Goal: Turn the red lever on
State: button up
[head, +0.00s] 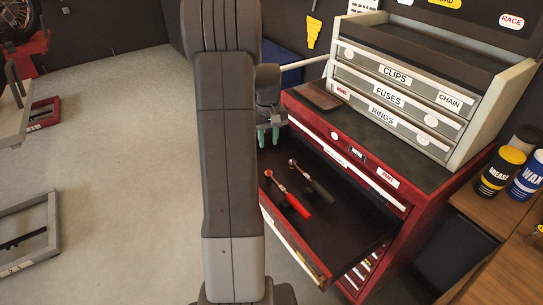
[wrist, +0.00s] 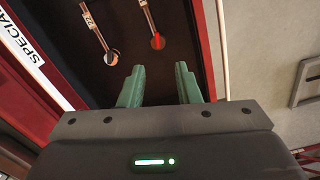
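Two ratchet-like tools lie side by side in the open drawer in the head view. One has a red handle (head: 298,206) and the other a dark handle (head: 321,190). In the wrist view, the right tool's round head (wrist: 158,42) shows red, and the left tool's head (wrist: 111,57) shows grey and dark with a little red. I cannot make out a separate lever on either head. My gripper (head: 271,137) hangs above the drawer's far end. Its green fingers are apart and empty in the wrist view (wrist: 160,68), short of both heads.
The drawer (head: 350,225) is pulled out of a red cabinet (head: 385,160). A grey unit of small labelled drawers (head: 400,85) and a dark flat object (head: 318,95) stand on the cabinet top. Cans (head: 500,172) stand on the right. Open floor (head: 130,130) lies to the left.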

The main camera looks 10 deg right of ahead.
jog(key=p, duration=0.2)
send_near(269, 172)
notch_tip(269, 172, down, 8)
jog(key=shift+f, duration=0.1)
dwell(0.4)
grip_shut()
